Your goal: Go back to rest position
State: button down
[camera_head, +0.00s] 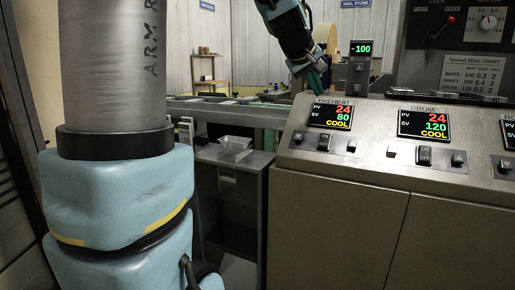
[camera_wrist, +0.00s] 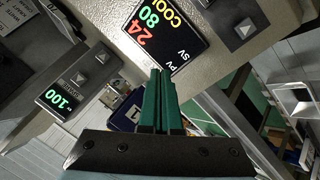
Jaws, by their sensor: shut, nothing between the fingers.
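My gripper (camera_head: 316,84) hangs from the top middle of the head view, just above the back left corner of the control console (camera_head: 345,195). Its green fingers are together with nothing between them. In the wrist view the shut green fingers (camera_wrist: 160,92) point up toward the PREHEAT display (camera_wrist: 165,35), which reads 24 and 80. I cannot tell whether the fingertips touch the console. My blue and grey arm fills the left of the head view.
A DRUM display (camera_head: 423,125) and several switches line the console. A rail (camera_head: 225,112) runs behind. A clear tray (camera_head: 235,146) sits on a dark cabinet left of the console.

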jog(key=s+a+f, duration=0.1)
jog(key=a+f, duration=0.1)
jog(key=f, duration=0.1)
jog(key=a+f+g+y, duration=0.1)
jog(key=a+f, duration=0.2)
jog(key=s+a+f+y, duration=0.1)
jog(key=a+f, duration=0.1)
jog(key=f, duration=0.2)
jog(key=shift+s+a+m, duration=0.3)
jog(key=shift+a, duration=0.1)
jog(key=s+a+f+m+g+y, duration=0.2)
jog(key=s+a+f+g+y, duration=0.25)
jog(key=s+a+f, duration=1.15)
jog(key=w+d+p+v, duration=0.1)
jog(key=w+p+v, duration=0.1)
jog(key=p+v, duration=0.9)
jog(key=shift+r+g+h+p, duration=0.35)
jog(key=shift+r+p, duration=0.1)
jog(key=shift+p, duration=0.55)
